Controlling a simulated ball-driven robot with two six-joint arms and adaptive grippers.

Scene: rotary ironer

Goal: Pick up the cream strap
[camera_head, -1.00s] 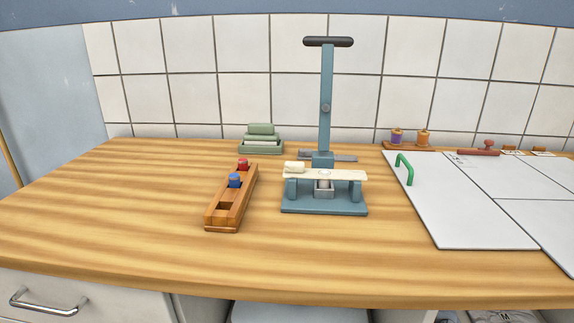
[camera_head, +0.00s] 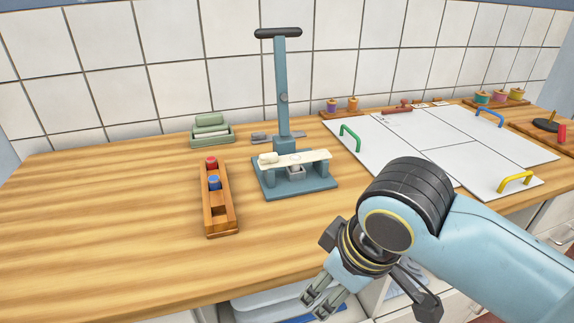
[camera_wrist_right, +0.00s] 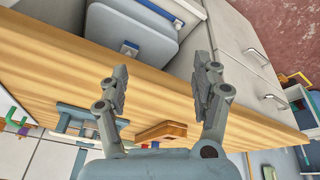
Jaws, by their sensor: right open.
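The cream strap (camera_head: 310,158) lies across the top of a blue-grey press (camera_head: 300,187) with a tall upright lever, near the middle of the worktop. A rolled or thicker end of the strap sits at its left. My right gripper (camera_head: 318,305) is open and empty in front of the worktop's front edge, lower and nearer than the strap, and not touching it. In the right wrist view the open fingers (camera_wrist_right: 160,88) stand apart with nothing between them. My left gripper is not in view.
A wooden holder (camera_head: 218,215) with red and blue pegs stands left of the press. White panels (camera_head: 440,140) with coloured handles lie to the right. The worktop's left side (camera_head: 100,225) is clear.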

